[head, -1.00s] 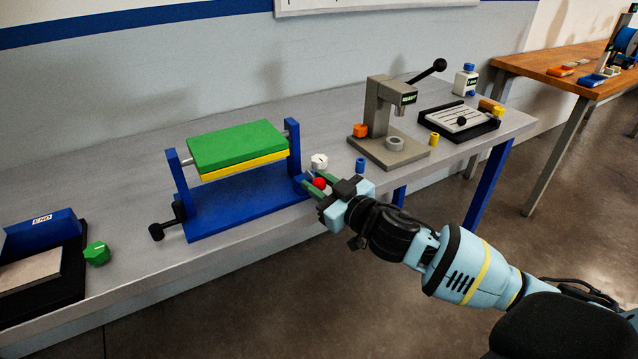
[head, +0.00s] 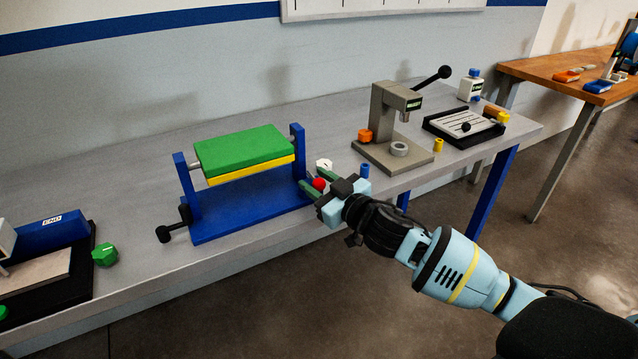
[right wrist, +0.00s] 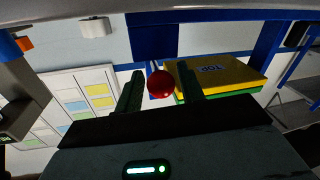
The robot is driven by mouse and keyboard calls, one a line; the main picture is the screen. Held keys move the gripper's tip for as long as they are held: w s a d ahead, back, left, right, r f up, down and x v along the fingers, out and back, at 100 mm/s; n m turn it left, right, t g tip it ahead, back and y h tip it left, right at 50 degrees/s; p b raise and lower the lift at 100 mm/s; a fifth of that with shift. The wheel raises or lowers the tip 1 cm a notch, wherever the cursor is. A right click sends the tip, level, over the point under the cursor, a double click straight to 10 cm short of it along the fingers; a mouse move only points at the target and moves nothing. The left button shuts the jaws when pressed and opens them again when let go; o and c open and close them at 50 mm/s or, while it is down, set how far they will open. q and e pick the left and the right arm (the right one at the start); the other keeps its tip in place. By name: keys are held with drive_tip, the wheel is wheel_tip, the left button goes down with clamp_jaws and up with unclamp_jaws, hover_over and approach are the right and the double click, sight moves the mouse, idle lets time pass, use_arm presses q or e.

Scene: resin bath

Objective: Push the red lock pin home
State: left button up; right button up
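The red ball knob of the lock pin (head: 319,184) is at the right foot of the blue stand (head: 240,218). My right gripper (head: 318,184) is at that end, its two dark green fingers on either side of the knob. In the right wrist view the red knob (right wrist: 160,84) sits between the spread fingertips, with little room at its sides. A thin shaft shows behind it, toward the blue frame. How deep the pin sits is hidden. The stand carries a green and yellow block (head: 240,153), held between two posts. My left gripper is in neither current view.
A white knob (head: 324,166) and a blue cylinder (head: 365,170) stand close to my right gripper. A grey press (head: 380,153) and an orange block (head: 364,136) are to the right. A black crank handle (head: 165,233) sticks out at the stand's left. A green knob (head: 104,254) is farther left.

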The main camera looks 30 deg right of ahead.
sight(324, 187)
drive_tip(key=shift+o, duration=0.5)
drive_tip(key=shift+f, duration=0.1)
drive_tip(key=shift+s, duration=0.1)
drive_tip(key=shift+s+d, duration=0.1)
drive_tip(key=shift+s, duration=0.4)
use_arm(q)
drive_tip(key=shift+f, duration=0.1)
use_arm(e)
drive_tip(key=shift+s+d, duration=0.2)
drive_tip(key=shift+s, duration=0.9)
drive_tip(key=shift+s+d, duration=0.25)
drive_tip(key=shift+s, duration=0.8)
drive_tip(key=shift+s+d, duration=0.2)
drive_tip(key=shift+s, duration=0.9)
use_arm(q)
drive_tip(key=shift+w, duration=0.1)
